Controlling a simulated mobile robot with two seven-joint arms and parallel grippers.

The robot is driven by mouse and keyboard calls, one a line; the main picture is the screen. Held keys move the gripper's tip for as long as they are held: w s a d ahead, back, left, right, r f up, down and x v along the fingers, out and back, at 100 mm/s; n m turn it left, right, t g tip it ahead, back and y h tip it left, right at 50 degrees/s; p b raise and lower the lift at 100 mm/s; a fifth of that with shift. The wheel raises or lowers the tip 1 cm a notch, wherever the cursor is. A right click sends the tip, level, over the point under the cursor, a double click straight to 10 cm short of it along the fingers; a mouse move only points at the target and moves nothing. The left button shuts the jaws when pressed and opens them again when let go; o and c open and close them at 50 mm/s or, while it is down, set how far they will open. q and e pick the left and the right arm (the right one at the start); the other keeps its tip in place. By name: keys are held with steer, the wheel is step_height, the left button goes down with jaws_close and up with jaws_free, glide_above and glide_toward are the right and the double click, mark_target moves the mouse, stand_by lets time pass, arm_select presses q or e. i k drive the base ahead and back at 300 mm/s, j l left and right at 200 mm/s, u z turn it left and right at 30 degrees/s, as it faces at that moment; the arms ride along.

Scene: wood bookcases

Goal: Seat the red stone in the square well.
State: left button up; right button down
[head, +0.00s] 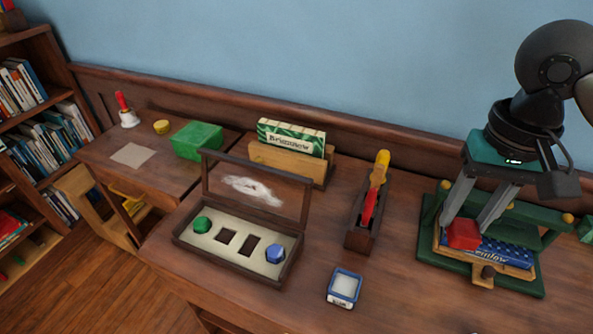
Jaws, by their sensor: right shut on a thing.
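The red stone (463,235) is a small red block at the right of the head view. My right gripper (468,222) reaches down from above, with its two grey fingers shut on the red stone. The stone is just over a blue lettered box in a green stand; I cannot tell whether it touches the box. The wooden case (240,275) stands open at the middle, its glass lid raised. Its pale bed has two dark empty wells, a left one (226,237) and a right one (249,245), between a green stone (202,225) and a blue stone (275,253). My left gripper is out of view.
The green stand (429,250) holds the blue box (500,252). A card rack (290,158) and green block (198,141) stand behind.

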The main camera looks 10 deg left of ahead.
mark_target(237, 240)
steer(key=i+j+u, duration=0.1)
steer(key=j+u, duration=0.3)
steer(key=i+j+u, duration=0.15)
steer(key=u, duration=0.25)
steer(key=i+j, duration=0.25)
steer(key=j, duration=0.2)
